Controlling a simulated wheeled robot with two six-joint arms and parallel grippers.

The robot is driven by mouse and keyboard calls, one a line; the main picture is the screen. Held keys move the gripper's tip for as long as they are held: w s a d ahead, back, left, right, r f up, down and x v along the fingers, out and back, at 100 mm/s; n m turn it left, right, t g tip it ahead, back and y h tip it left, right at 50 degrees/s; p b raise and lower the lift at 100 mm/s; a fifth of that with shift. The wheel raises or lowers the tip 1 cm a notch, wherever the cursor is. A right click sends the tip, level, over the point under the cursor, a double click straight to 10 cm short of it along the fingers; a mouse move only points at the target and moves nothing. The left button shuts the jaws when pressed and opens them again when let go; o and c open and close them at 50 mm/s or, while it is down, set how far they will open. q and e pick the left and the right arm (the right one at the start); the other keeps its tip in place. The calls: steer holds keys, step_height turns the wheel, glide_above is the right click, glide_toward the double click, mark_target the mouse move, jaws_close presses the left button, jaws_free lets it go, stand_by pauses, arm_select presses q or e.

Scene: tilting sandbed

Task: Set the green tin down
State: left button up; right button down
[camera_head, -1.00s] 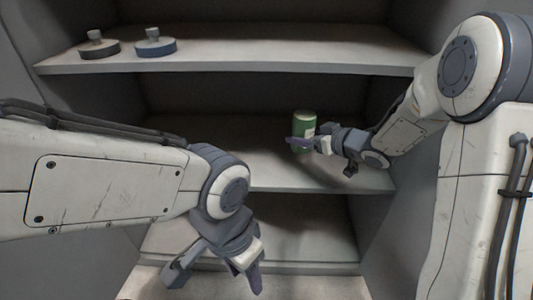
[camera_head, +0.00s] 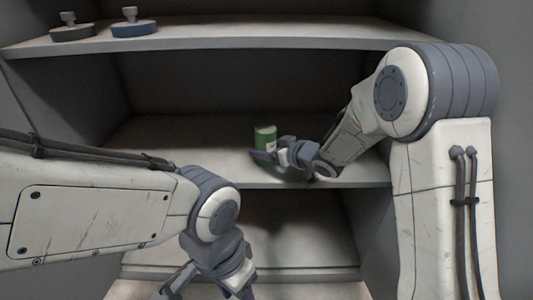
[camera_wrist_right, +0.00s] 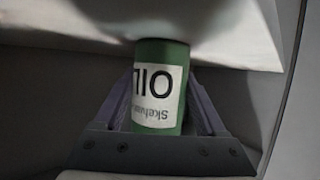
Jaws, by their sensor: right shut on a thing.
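The green tin (camera_head: 265,136) is at the middle shelf (camera_head: 205,160), toward the shelf's middle. My right gripper (camera_head: 266,153) is shut on it, reaching in from the right. The tin looks upright in the head view; its lower part is hidden by the gripper, so I cannot tell whether it touches the shelf. In the right wrist view the tin (camera_wrist_right: 158,85) sits between the two fingers, its white label with OIL facing the camera. My left gripper (camera_head: 208,288) hangs at the bottom edge of the head view, its fingers apart and empty, partly cut off.
The upper shelf (camera_head: 230,36) overhangs the tin and holds a dark round knobbed object (camera_head: 72,32) and a blue one (camera_head: 134,27) at the left. The middle shelf is clear left of the tin. A lower shelf (camera_head: 290,245) is below, with cabinet walls at both sides.

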jaws_free()
